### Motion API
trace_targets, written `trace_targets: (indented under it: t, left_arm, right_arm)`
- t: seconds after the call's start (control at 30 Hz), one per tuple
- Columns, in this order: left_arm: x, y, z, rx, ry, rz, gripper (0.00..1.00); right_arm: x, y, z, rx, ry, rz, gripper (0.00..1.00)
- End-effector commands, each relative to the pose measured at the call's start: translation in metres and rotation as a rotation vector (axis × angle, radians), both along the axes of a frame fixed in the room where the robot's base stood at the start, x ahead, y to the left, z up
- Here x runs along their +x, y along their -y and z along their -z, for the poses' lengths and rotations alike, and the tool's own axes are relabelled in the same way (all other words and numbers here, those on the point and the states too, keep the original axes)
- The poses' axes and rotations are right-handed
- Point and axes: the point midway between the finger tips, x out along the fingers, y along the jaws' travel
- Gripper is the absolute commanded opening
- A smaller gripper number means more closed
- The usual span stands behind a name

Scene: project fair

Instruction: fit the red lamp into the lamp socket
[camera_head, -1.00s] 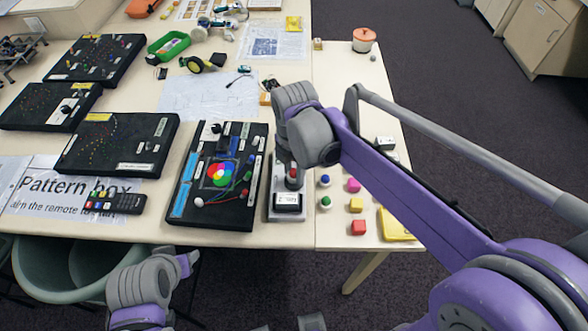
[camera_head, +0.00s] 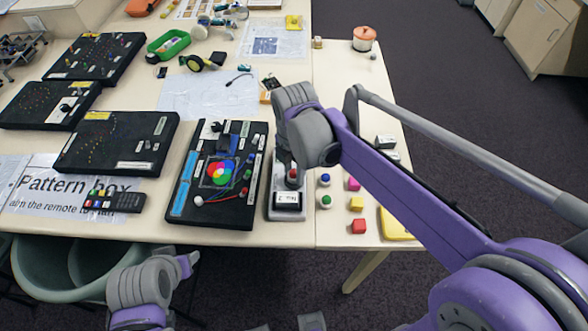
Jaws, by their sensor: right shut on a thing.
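My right gripper (camera_head: 290,168) reaches in from the right, over a narrow grey stand with a black, white-labelled front (camera_head: 288,200). It is shut on the red lamp (camera_head: 292,175), which shows as a small red piece just below my wrist. The lamp is over or at the back of the stand. My wrist hides the fingers and any lamp socket there, so I cannot tell whether the lamp touches it. My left gripper (camera_head: 186,264) is low at the front edge of the table; its jaws are not clear.
A black board with a coloured disc (camera_head: 248,205) lies just left of the stand. A remote (camera_head: 115,201) lies at the left.

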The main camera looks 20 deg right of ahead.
Motion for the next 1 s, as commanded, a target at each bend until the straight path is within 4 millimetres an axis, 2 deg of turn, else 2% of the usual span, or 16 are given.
trace_targets:
  t: [0.4,0.43,0.6,0.77,0.9,0.93,1.0]
  left_arm:
    - [-0.0018,0.0000,0.0054,0.000,-0.004,0.000,0.50]
    - [-0.0017,0.0000,0.0049,0.000,-0.003,0.000,0.50]
    - [-0.0016,0.0000,0.0047,0.000,-0.003,0.000,0.50]
    - [-0.0016,0.0000,0.0047,0.000,-0.003,0.000,0.50]
    - [-0.0016,0.0000,0.0047,0.000,-0.003,0.000,0.50]
    - [-0.0016,0.0000,0.0047,0.000,-0.003,0.000,0.50]
    - [-0.0016,0.0000,0.0047,0.000,-0.003,0.000,0.50]
  right_arm:
    - [-0.0001,0.0000,0.0069,0.000,0.000,0.000,0.00]
    - [0.0000,0.0001,0.0064,0.000,0.000,0.000,0.46]
    - [0.0000,0.0001,0.0062,0.000,0.000,0.000,0.75]
    - [0.0000,0.0001,0.0062,0.000,0.000,0.000,0.75]
    - [0.0000,0.0001,0.0062,0.000,0.000,0.000,0.96]
    - [0.0000,0.0001,0.0062,0.000,0.000,0.000,1.00]
    - [0.0000,0.0002,0.0062,0.000,0.000,0.000,1.00]
